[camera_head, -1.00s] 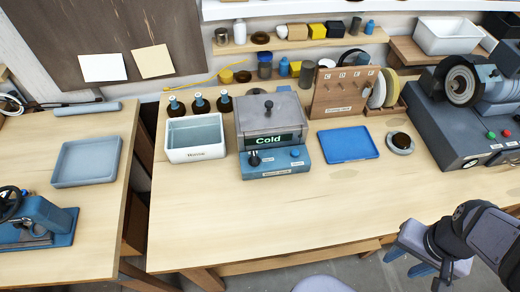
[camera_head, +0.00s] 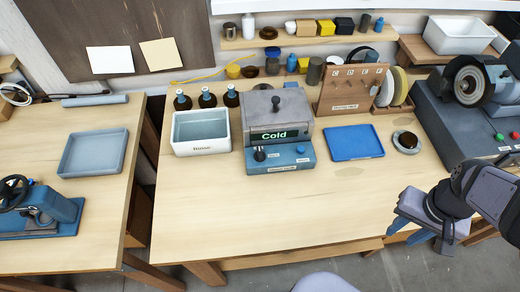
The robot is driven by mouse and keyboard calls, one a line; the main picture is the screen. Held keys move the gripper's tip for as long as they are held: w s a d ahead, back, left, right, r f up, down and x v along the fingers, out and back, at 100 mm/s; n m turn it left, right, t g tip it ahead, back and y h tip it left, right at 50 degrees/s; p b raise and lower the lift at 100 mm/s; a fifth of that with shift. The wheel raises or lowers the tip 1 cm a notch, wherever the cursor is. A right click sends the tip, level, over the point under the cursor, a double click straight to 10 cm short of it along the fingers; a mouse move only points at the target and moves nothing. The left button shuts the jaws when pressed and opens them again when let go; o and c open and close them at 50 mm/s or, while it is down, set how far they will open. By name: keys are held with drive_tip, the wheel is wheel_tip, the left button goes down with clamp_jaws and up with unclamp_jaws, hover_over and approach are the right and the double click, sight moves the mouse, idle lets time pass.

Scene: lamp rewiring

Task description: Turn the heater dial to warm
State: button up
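The heater (camera_head: 278,128) is a grey metal box on a blue base at the back middle of the table. Its dark display (camera_head: 274,136) reads "Cold" in green. A black dial (camera_head: 260,155) sits on the left of the blue front panel, with a small label beside it. A blue button (camera_head: 300,150) is on the right of the panel. My gripper (camera_head: 420,236) is at the lower right, over the table's front right edge and well away from the heater. Its two blue fingers point down and stand apart, with nothing seen between them.
A white bin (camera_head: 201,146) stands just left of the heater, with several dark bottles behind it. A blue tray (camera_head: 354,143) and a round dish (camera_head: 406,142) lie to the right. A grinder (camera_head: 466,110) stands far right. The table's front half is clear.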

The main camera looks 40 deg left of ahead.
drive_tip(key=w+a+r+n, duration=0.25)
drive_tip(key=w+a, duration=0.45)
drive_tip(key=a, duration=0.4)
drive_tip(key=n+b, duration=0.1)
drive_tip(key=n, duration=0.4)
hover_over(260, 153)
drive_tip(key=shift+s+f, duration=0.1)
drive_tip(key=shift+f, duration=0.7)
drive_tip(key=shift+f+p, duration=1.25)
drive_tip(key=shift+f, duration=2.4)
drive_tip(key=shift+c, duration=0.5)
clamp_jaws()
